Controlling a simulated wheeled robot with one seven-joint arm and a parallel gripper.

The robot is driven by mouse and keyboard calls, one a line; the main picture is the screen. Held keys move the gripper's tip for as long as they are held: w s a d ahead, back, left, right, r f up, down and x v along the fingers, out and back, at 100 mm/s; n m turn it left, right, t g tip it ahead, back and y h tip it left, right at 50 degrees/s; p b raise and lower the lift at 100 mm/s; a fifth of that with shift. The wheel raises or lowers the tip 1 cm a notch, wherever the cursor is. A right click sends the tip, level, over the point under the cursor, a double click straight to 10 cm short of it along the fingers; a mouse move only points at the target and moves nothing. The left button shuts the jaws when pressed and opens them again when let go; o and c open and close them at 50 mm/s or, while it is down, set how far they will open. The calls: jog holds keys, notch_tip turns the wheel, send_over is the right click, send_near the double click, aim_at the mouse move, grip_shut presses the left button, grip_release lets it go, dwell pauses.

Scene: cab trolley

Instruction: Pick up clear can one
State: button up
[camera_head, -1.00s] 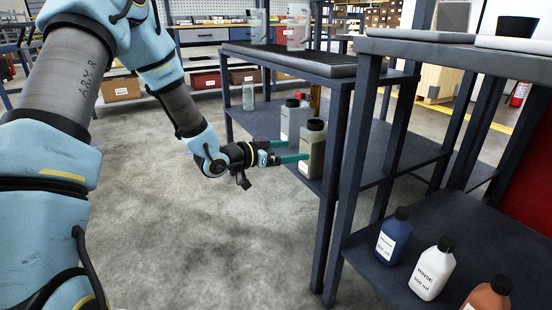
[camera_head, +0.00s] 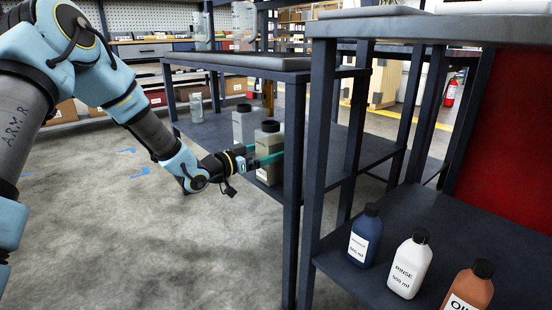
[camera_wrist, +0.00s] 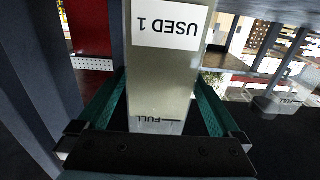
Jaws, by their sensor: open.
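In the wrist view a translucent can (camera_wrist: 160,75) with a white label reading "USED 1" and a "FULL" mark stands between the green fingers of my gripper (camera_wrist: 158,88). The text appears upside down there. In the head view this dark-capped, beige-looking can (camera_head: 268,172) stands upright on the trolley's middle shelf. My gripper (camera_head: 268,158) reaches it from the left, open, with a finger on either side. I cannot tell whether either finger touches it. A second, paler dark-capped can (camera_head: 242,124) stands just behind. No can marked "clear" is readable.
A clear vessel (camera_head: 196,107) stands farther left on the shelf. A trolley post (camera_head: 294,190) rises close to the right of the gripped-around can. Blue (camera_head: 364,236), white (camera_head: 409,265) and orange (camera_head: 469,288) bottles stand on the nearer shelf. Floor on the left is clear.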

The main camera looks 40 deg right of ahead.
jog(key=shift+d, duration=1.15)
jog(key=shift+s, duration=0.1)
grip_shut()
